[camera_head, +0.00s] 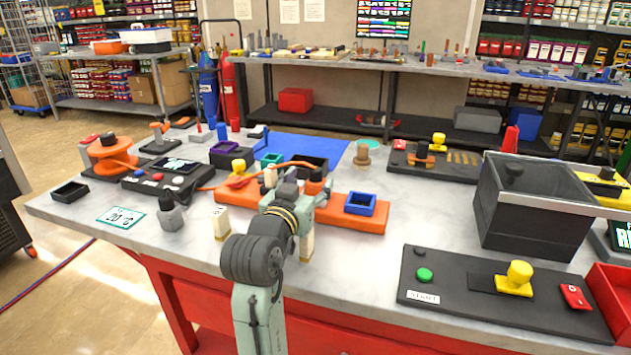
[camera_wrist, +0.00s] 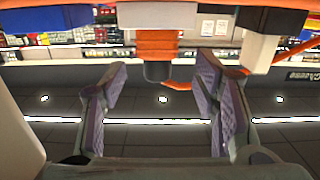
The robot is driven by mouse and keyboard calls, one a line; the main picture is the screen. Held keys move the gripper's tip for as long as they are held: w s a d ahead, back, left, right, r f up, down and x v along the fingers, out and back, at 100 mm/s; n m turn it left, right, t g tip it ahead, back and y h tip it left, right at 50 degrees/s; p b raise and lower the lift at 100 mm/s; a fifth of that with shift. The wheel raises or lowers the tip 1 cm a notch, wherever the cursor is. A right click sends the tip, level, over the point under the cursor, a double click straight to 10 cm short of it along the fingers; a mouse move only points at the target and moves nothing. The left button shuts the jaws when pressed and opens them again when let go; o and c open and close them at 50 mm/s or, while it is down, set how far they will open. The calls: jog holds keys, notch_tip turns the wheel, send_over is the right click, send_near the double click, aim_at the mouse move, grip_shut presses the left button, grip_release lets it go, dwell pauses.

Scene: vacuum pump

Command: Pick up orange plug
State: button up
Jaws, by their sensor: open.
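The orange plug (camera_wrist: 158,42) shows at the upper middle of the wrist view, which is upside down, with a dark grey end and an orange cable. In the head view an orange piece with a dark top (camera_head: 315,187), which looks like the plug, is just right of my gripper (camera_head: 291,186), partly hidden. In the wrist view my gripper (camera_wrist: 158,82) is open, its two purple-grey fingers apart. The plug's dark end lies between the fingertips in the picture; I see no contact, and depth is hard to judge.
An orange base (camera_head: 352,214) carries a blue square holder (camera_head: 360,203) at right. A dark bin (camera_head: 535,218) and a black START panel (camera_head: 455,290) are at right.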

aim_at(313, 181)
jog(key=p+x, duration=0.1)
jog(key=x, duration=0.3)
jog(key=shift+d+f, duration=0.1)
jog(key=shift+d, duration=0.05)
jog(key=shift+s, duration=0.1)
jog(key=shift+c, duration=0.4)
jog(key=c, duration=1.2)
